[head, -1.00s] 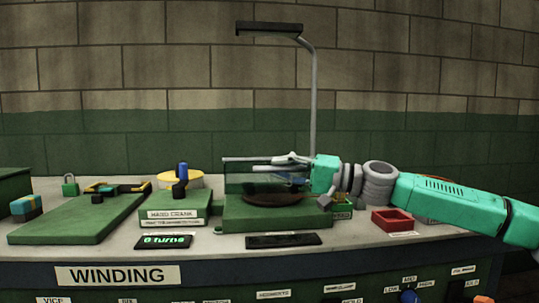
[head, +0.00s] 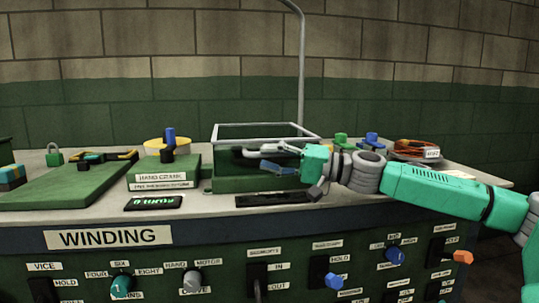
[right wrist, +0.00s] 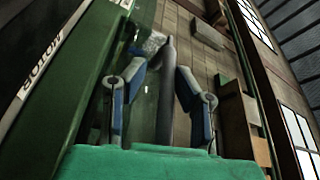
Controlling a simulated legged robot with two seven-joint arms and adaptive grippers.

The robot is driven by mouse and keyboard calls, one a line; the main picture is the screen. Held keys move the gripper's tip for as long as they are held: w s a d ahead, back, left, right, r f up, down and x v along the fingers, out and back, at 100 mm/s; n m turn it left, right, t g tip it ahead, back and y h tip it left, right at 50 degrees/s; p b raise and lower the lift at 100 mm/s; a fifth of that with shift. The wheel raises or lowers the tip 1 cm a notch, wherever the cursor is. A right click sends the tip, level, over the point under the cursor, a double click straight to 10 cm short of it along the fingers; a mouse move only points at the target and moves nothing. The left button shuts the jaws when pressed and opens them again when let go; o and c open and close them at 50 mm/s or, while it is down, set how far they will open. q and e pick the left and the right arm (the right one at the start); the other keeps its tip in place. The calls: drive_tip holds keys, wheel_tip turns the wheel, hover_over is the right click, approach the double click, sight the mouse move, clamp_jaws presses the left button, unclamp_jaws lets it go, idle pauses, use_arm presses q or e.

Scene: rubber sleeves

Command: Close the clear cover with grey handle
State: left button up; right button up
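The clear cover (head: 232,136) shows in the head view as a see-through box with pale grey edges, on a green base (head: 210,186) at the middle of the bench. My right gripper (head: 262,158) comes in from the right at the cover's front, fingers pointing left. In the right wrist view its two blue-padded fingers (right wrist: 160,92) are apart. A grey bar (right wrist: 168,95), seemingly the handle, runs lengthwise between them with gaps on both sides. I cannot tell how far the cover stands open. My left gripper is not in view.
A hand crank block (head: 165,177) with a blue knob stands left of the cover. A lamp pole (head: 302,75) rises behind it. A coil of orange wire (head: 415,148) lies at the back right. Knobs and switches line the bench front.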

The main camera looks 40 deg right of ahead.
drive_tip(key=shift+d, duration=0.2)
drive_tip(key=v, duration=1.2)
drive_tip(key=shift+f, duration=0.15)
idle(0.5)
